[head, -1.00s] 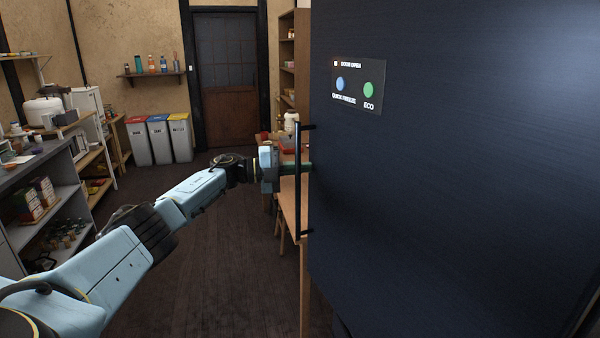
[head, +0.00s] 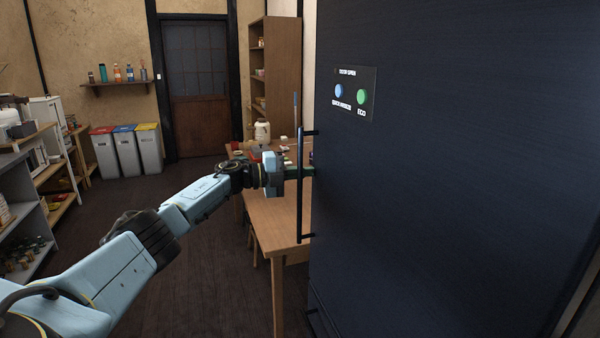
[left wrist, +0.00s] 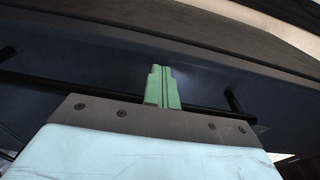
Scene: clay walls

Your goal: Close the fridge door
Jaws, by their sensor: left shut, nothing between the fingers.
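The dark blue fridge door (head: 450,200) fills the right of the head view. Its small panel (head: 352,95) reads "DOOR OPEN" above a blue and a green button. A black bar handle (head: 300,215) runs upright along the door's left edge. My left gripper (head: 300,172) is shut and empty at the handle, beside the door's left edge. In the left wrist view its green fingers (left wrist: 162,88) are together and reach past the handle bar (left wrist: 50,88) towards the door face (left wrist: 100,60); whether they touch it I cannot tell. My right gripper is out of view.
A wooden table (head: 278,222) with small items stands behind the handle, left of the door. A tall wooden shelf (head: 282,75) and a closed brown door (head: 197,90) are farther back. Several bins (head: 125,150) line the back wall. Shelving (head: 20,215) is at left; the floor between is clear.

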